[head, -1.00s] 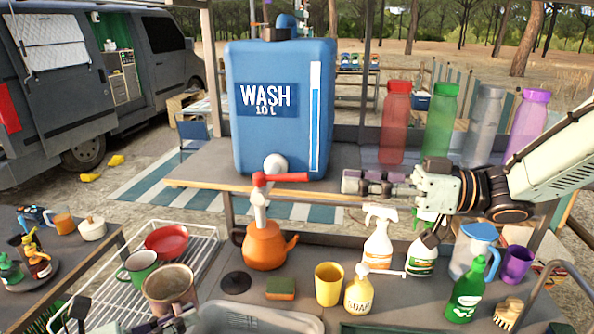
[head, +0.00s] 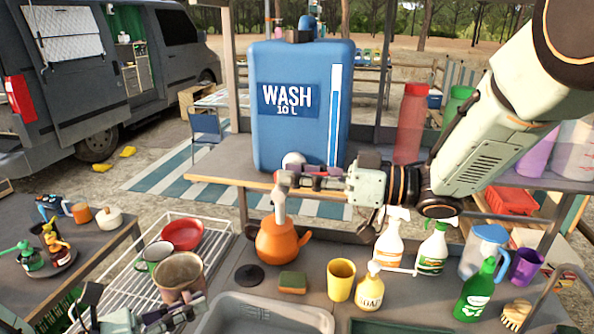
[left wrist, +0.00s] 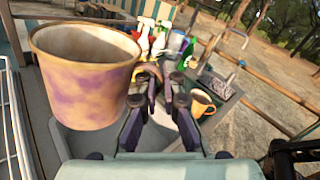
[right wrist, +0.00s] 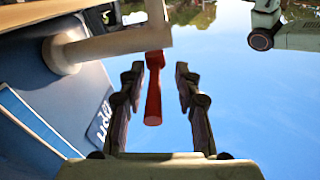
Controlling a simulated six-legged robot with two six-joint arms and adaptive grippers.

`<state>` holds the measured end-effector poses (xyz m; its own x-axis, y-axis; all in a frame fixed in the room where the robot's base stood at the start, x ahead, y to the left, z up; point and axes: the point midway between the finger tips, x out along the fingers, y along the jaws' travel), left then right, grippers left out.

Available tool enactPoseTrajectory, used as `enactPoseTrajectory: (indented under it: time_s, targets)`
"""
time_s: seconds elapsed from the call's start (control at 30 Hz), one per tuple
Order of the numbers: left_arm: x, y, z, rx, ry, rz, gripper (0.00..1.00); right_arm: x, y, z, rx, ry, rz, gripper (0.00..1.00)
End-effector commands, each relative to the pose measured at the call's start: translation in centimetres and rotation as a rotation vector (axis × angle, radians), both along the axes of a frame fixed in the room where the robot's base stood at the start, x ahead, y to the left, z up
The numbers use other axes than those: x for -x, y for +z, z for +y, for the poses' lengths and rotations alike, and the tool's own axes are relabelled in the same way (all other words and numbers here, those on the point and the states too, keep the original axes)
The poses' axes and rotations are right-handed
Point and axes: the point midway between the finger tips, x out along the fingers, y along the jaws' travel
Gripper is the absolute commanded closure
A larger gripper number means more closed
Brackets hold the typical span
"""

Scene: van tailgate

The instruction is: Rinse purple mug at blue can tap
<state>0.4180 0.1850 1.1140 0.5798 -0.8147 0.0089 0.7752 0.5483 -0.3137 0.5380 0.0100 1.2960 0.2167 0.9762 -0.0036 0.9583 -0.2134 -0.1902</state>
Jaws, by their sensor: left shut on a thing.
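The dirty mug, brown-stained with purple patches (head: 180,278), stands upright by the rack at lower left; it looks large in the left wrist view (left wrist: 85,75). My left gripper (head: 180,312) is shut beside it, apparently on its handle, which is mostly hidden. The blue WASH can (head: 300,125) sits on the shelf. Its pale tap (head: 279,205) points down over the orange kettle. My right gripper (head: 290,180) is at the tap; in the right wrist view its fingers (right wrist: 160,72) are apart, with the red tap lever (right wrist: 153,95) between them and gaps either side.
A grey basin (head: 225,326) lies at the front. The orange kettle (head: 280,242) stands below the tap. A sponge (head: 293,282), yellow cup (head: 340,280) and soap bottle (head: 369,290) stand to its right. A second, plain purple mug (head: 526,267) is far right. The wire rack (head: 215,240) holds dishes.

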Motion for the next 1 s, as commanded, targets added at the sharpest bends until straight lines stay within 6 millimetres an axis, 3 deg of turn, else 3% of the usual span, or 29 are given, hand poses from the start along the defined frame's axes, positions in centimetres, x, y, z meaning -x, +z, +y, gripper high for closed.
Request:
enactPoseTrajectory:
  time_s: [0.33, 0.73, 1.0]
  targets:
    - [-0.03, 0.06, -0.06, 0.000, -0.001, -0.001, 1.00, -0.11, -0.02, 0.34, -0.001, 0.000, 0.000, 0.67]
    - [-0.04, 0.08, -0.04, 0.000, -0.001, -0.001, 1.00, -0.06, 0.04, 0.36, -0.002, 0.002, -0.001, 1.00]
    - [-0.04, 0.08, -0.04, 0.000, -0.001, -0.001, 1.00, -0.12, 0.02, 0.33, -0.002, 0.000, 0.000, 1.00]
